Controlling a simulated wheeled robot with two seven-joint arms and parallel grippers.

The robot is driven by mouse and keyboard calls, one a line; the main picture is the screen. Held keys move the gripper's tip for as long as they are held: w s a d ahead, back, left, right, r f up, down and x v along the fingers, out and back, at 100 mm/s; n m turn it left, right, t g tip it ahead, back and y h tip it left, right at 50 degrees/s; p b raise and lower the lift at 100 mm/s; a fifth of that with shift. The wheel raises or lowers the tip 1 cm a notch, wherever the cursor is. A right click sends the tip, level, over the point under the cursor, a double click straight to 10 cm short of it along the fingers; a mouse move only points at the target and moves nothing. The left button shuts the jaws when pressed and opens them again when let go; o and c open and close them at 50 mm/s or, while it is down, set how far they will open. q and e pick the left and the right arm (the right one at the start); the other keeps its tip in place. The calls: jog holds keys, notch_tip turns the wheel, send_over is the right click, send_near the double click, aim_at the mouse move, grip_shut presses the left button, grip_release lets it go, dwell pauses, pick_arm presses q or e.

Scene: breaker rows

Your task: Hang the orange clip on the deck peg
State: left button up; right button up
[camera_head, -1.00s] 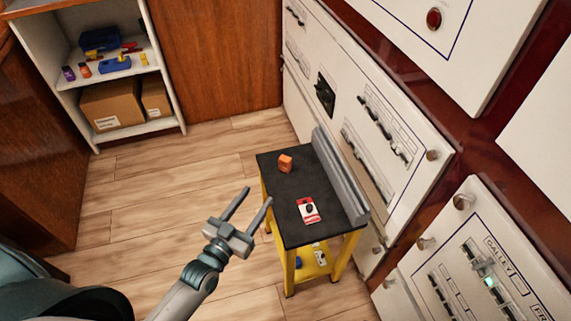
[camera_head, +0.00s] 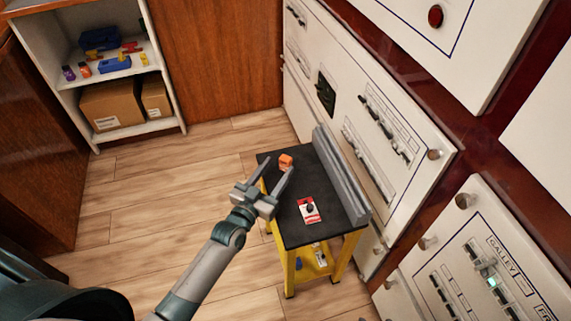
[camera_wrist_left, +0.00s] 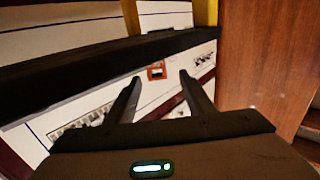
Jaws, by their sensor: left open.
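The orange clip (camera_head: 286,160) is a small boxy orange piece on the black top near the far left corner of the yellow cart (camera_head: 275,210). My left gripper (camera_head: 276,166) is open, its fingers pointing toward the clip at the cart's left edge. In the left wrist view an orange piece that looks like the clip (camera_wrist_left: 156,71) shows ahead, between the two open fingers (camera_wrist_left: 158,78) in the picture. Nothing is held. I cannot pick out the deck peg among the panel fittings. My right gripper is not in view.
A red-and-white card with a dark piece (camera_head: 309,210) lies on the cart top. A grey rail (camera_head: 340,176) runs along its right edge, beside white breaker panels (camera_head: 375,120). Shelves with boxes (camera_head: 110,103) stand at the back left. The wooden floor (camera_head: 150,200) left of the cart is clear.

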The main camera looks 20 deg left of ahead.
aim_at(284, 162)
pick_arm(q)
jog(key=shift+w+d+b, duration=0.1)
jog(key=shift+w+d, duration=0.15)
jog(key=shift+w, duration=0.6)
jog(key=shift+w+d+b, duration=0.1)
jog(key=shift+w+d, duration=0.15)
jog(key=shift+w, duration=0.55)
jog(key=shift+w+d+b, duration=0.1)
jog(key=shift+w+d, duration=0.15)
jog(key=shift+w, duration=0.6)
jog(key=c, duration=1.1)
